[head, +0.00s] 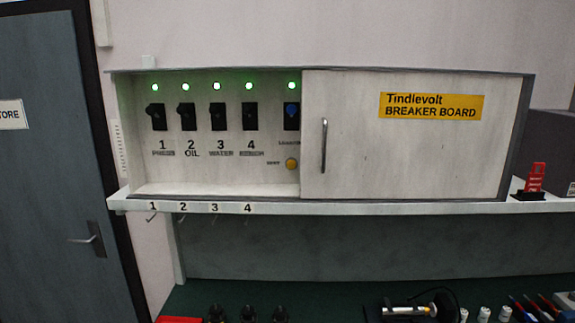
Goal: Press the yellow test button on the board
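The breaker board (225,175) is a wide white cabinet on the wall, with its left part uncovered. The yellow test button (292,164) is a small round knob at the lower right of the uncovered part, close to the door's left edge. Black switches numbered 1 to 4 stand in a row, with switch 1 (157,117) at the left. A black switch with a blue part (291,114) is above the button. A lit green lamp is above each switch. Neither of my grippers is in view.
A white door panel (440,155) with a metal handle (324,146) covers the board's right part. A shelf edge (350,208) with small numbered hooks runs below. The green bench (330,295) holds several small items. A grey door (50,180) stands left.

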